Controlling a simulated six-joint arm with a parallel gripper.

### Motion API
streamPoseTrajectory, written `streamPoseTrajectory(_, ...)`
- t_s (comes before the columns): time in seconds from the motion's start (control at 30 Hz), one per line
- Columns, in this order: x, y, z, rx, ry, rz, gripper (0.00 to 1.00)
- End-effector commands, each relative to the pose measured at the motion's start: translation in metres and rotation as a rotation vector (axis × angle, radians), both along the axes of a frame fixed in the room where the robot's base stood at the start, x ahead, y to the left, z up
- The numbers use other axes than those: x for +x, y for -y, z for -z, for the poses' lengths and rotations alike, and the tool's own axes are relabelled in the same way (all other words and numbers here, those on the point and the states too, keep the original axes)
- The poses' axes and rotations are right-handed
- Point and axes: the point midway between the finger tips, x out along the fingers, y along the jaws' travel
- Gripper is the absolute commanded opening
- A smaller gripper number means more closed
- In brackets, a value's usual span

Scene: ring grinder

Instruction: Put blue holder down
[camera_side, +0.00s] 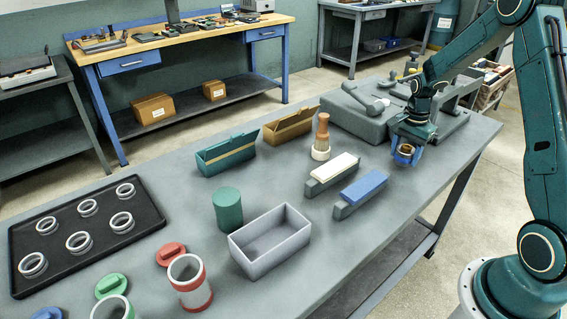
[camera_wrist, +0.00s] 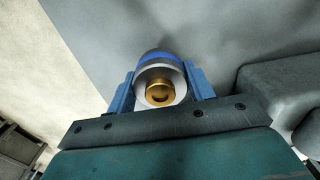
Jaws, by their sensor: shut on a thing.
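The blue holder (camera_wrist: 157,57) is a short pale cylinder with a blue band. It sits between the two blue fingers of my gripper (camera_wrist: 160,86), with a round brass-coloured piece showing in its open end. In the side view my gripper (camera_side: 406,152) is at the right of the bench, over its right edge area beside the grey grinder. The holder is small and mostly hidden by the fingers there. I cannot tell whether its underside touches the bench (camera_side: 345,235).
A grey machine (camera_side: 365,112) stands just left of my gripper. Blue (camera_side: 364,186) and cream (camera_side: 334,167) sharpening blocks lie in front. A brush (camera_side: 321,140), a grey bin (camera_side: 270,240), a red-banded cup (camera_side: 190,282) and a black tray of rings (camera_side: 150,237) stand further left.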

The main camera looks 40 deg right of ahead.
Motion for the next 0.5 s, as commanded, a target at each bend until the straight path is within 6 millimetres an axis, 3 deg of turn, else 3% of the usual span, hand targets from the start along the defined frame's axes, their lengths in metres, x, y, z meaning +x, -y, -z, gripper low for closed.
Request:
streamPoseTrajectory(0.2,0.000,0.000,0.020,0.000,0.000,0.000,0.06)
streamPoseTrajectory(0.5,0.001,0.000,0.022,-0.002,0.002,0.000,0.06)
